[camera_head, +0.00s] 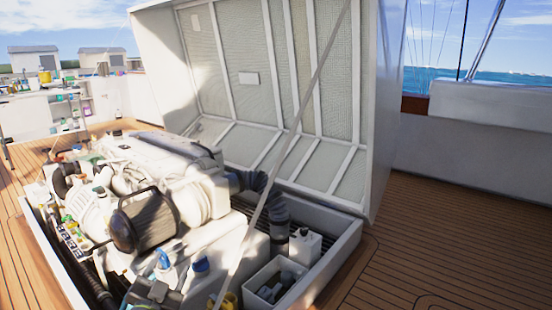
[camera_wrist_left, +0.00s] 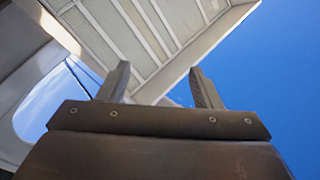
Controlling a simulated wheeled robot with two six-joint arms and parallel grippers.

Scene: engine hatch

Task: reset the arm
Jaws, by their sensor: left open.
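My left gripper (camera_wrist_left: 159,80) shows in the left wrist view with its two dark fingers spread wide and nothing between them. It points up toward the ribbed inner side of the raised hatch lid (camera_wrist_left: 150,35), with blue sky beyond. I cannot make out either gripper clearly in the head view. The open hatch lid (camera_head: 265,75) stands over the engine bay there. A pale engine (camera_head: 165,175) with a dark round-edged part fills the bay. My right gripper is not visible.
A thin strut (camera_head: 290,150) runs diagonally up to the lid. A white bin (camera_head: 275,282) and a white jug (camera_head: 305,246) stand at the bay's right. A shelf with bottles (camera_head: 45,112) is at the left. The wooden deck (camera_head: 450,240) at right is clear.

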